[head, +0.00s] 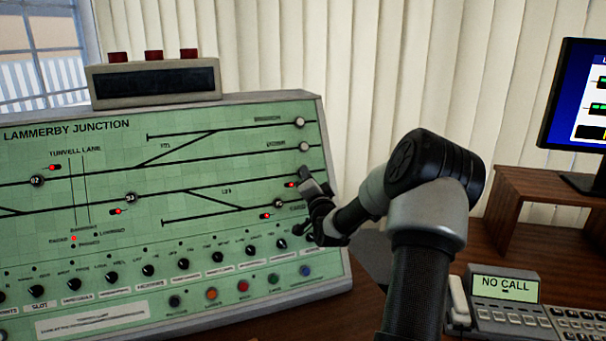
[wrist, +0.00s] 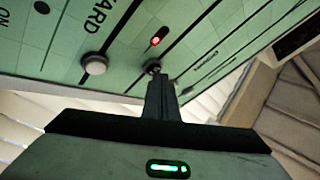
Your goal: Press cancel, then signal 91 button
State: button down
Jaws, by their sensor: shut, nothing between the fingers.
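The green signal panel (head: 100,215), titled LAMMERBY JUNCTION, stands tilted on the desk. My gripper (head: 305,178) is at the panel's right part, its fingers together and empty. In the wrist view my gripper's fingertips (wrist: 154,74) are at a small dark round button (wrist: 153,67), beside a lit red lamp (wrist: 155,41). I cannot tell whether they touch, and the button's number is hidden. In the head view the gripper covers this spot. A row of coloured push buttons, including a red one (head: 243,286), lies along the panel's lower edge. Their labels are too small to read, so I cannot tell which is cancel.
A white button (wrist: 95,63) is left of my fingertips in the wrist view. Several black knobs (head: 183,264) line the panel. A box with red tops (head: 155,80) stands on it. A phone reading NO CALL (head: 505,290) and a monitor (head: 580,100) are at the right.

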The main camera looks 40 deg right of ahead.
jog(key=shift+s+a+r, duration=0.2)
jog(key=shift+s+r, duration=0.15)
jog(key=shift+s, duration=0.3)
jog(key=s, duration=0.1)
jog(key=s+r, duration=0.1)
jog(key=s+a+r+p, duration=0.1)
jog(key=s, duration=0.1)
jog(key=shift+s+r, duration=0.1)
jog(key=shift+r, duration=0.1)
dwell(0.6)
